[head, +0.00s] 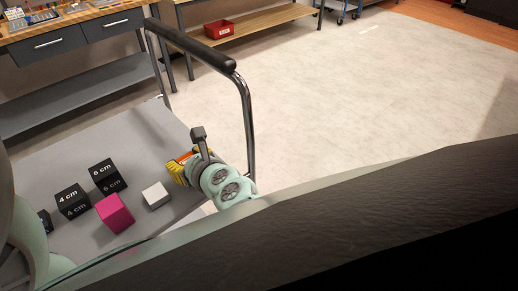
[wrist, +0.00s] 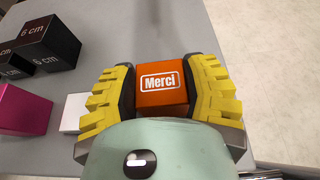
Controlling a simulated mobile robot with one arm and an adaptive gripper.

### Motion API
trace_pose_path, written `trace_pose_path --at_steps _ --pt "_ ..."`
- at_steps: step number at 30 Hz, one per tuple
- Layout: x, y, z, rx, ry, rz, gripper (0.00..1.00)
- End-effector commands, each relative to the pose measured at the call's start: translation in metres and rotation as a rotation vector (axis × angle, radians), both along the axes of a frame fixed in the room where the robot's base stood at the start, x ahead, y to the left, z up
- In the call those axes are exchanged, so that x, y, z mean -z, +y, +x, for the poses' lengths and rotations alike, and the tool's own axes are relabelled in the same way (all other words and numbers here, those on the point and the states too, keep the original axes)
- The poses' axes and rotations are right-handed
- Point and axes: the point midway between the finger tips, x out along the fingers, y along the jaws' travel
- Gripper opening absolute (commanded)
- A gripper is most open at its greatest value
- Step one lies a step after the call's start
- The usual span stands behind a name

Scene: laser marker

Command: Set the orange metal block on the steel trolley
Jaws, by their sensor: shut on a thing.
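The orange block (wrist: 162,88), marked "Merci", sits between the yellow fingers of my gripper (wrist: 165,70) in the wrist view. My gripper is shut on it, with a finger on each side. In the head view, a little orange of the block (head: 186,156) shows at my gripper (head: 178,167), near the right edge of the steel trolley's grey top (head: 120,143). The block's underside is hidden, so I cannot tell whether it touches the trolley top or is held just above it.
On the trolley stand black blocks marked 4 cm (head: 73,201) and 6 cm (head: 107,177), a magenta block (head: 115,213) and a white block (head: 156,195). The trolley's handle (head: 195,45) rises at the far side. The trolley top beyond the blocks is clear.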

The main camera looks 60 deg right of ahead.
Motion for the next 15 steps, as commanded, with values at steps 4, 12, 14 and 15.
trace_pose_path --at_steps 4,12,14,15 --pt "-0.0006 0.0001 0.0006 -0.001 -0.001 -0.001 0.04" --pt "0.0028 -0.0002 0.0001 0.001 0.000 -0.001 0.54" --pt "0.0026 -0.0002 0.0001 0.001 0.000 -0.001 0.61" --pt "0.0026 -0.0002 0.0001 0.000 0.000 -0.001 0.65"
